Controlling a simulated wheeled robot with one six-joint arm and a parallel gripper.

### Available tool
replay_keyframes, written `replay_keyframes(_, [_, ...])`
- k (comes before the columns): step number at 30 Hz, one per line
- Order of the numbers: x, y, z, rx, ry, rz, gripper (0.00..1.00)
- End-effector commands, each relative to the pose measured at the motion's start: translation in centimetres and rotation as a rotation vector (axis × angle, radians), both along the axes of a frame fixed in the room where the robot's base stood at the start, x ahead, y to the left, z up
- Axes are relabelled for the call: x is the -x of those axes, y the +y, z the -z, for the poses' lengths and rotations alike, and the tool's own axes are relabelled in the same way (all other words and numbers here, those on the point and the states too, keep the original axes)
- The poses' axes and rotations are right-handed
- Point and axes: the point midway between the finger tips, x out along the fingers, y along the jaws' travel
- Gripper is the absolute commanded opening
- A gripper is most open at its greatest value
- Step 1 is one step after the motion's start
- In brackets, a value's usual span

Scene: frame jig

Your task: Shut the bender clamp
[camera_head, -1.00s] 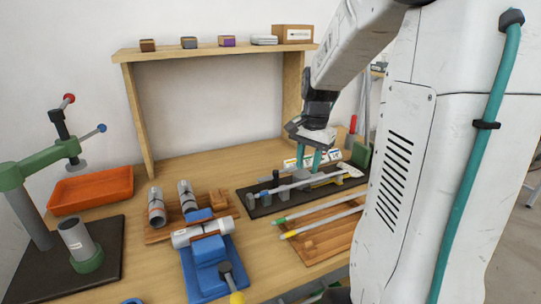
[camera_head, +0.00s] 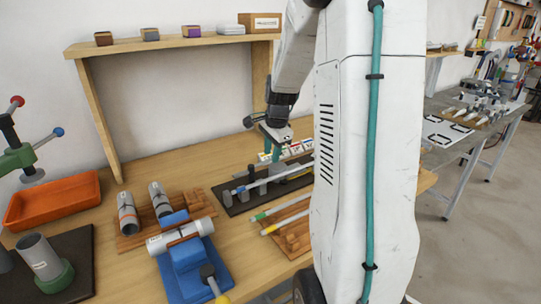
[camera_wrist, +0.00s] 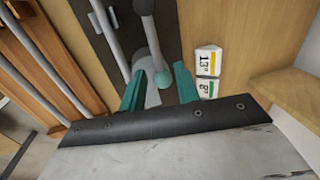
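The bender appears to be the dark base plate (camera_head: 236,207) with grey blocks and a light rod (camera_head: 262,181) along it, right of centre on the bench in the head view. My gripper (camera_head: 270,155) points down over its back side. In the wrist view the two teal fingers of my gripper (camera_wrist: 159,88) are apart. A pale green ball knob (camera_wrist: 163,80) on a grey lever shows between them. I cannot tell whether the fingers touch it. A grey lever end (camera_wrist: 143,6) shows above, on the dark plate (camera_wrist: 172,40). How far the clamp stands open cannot be told.
A wooden rack with rods (camera_head: 285,215) lies in front of the bender. A blue fixture (camera_head: 190,262) holds a grey tube to the left. Angle cards (camera_wrist: 207,62) lie beside my right finger.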

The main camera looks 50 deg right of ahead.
Motion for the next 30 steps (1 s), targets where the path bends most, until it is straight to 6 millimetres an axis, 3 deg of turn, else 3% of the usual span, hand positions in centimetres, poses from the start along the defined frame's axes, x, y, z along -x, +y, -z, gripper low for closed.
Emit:
replay_keyframes(4, [-0.26, 0.03, 1.21, 0.000, 0.000, -0.002, 0.32])
replay_keyframes(13, [-0.35, 0.08, 1.43, 0.001, 0.000, -0.003, 0.32])
replay_keyframes(16, [-0.35, 0.09, 1.42, 0.001, -0.001, -0.003, 0.04])
replay_keyframes(17, [-0.35, 0.09, 1.42, 0.001, -0.001, -0.003, 0.00])
replay_keyframes(30, [-0.41, -0.01, 1.35, 0.004, -0.002, -0.008, 0.00])
